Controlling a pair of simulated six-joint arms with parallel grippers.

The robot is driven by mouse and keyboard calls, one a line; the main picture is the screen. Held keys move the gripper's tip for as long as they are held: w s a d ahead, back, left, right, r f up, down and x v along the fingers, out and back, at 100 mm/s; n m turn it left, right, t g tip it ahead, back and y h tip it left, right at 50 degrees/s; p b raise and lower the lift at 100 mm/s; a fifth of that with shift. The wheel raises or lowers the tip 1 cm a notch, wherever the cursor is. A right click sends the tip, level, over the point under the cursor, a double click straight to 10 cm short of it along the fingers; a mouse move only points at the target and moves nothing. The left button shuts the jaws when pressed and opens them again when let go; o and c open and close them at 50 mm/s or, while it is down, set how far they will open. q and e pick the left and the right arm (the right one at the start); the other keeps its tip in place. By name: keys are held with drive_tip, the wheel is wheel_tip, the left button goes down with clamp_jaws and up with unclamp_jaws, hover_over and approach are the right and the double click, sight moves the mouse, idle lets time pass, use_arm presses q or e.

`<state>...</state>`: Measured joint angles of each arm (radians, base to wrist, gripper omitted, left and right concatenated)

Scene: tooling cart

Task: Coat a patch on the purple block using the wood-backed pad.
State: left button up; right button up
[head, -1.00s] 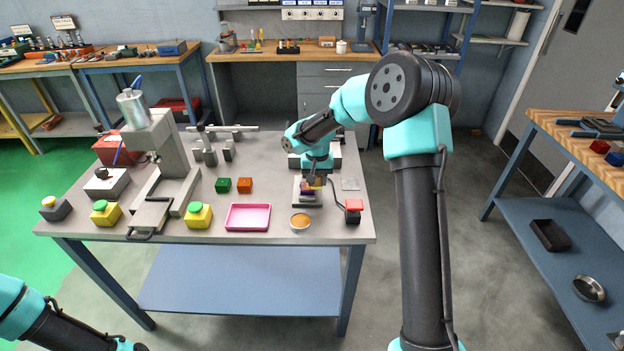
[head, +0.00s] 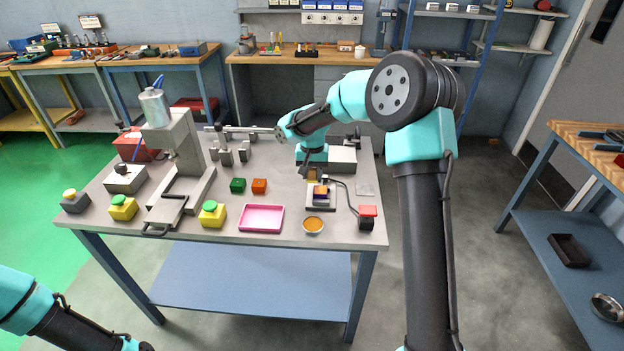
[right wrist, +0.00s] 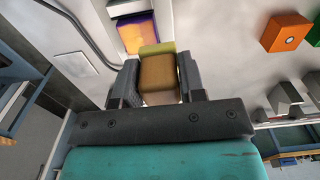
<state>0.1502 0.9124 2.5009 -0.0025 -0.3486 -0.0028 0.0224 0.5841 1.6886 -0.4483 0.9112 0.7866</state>
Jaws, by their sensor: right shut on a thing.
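The purple block (head: 320,192) stands on a pale fixture (head: 314,206) at the right of the table. Its top shows a broad orange area with purple around it, clearest in the right wrist view (right wrist: 138,36). My right gripper (head: 313,173) is shut on the wood-backed pad (right wrist: 160,78), a brown block with a yellow-green layer at its far end. The pad is just behind the purple block in the head view; I cannot tell whether they touch. A small bowl of orange material (head: 313,225) stands in front. My left gripper is out of view.
A pink tray (head: 261,218) lies left of the bowl. A box with a red top (head: 367,217) is cabled at the right edge. Green (head: 237,185) and orange (head: 259,186) blocks and a press (head: 178,150) stand left. Bare table lies between.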

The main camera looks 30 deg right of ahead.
drive_tip(key=shift+r, duration=2)
drive_tip(key=shift+d, duration=0.1)
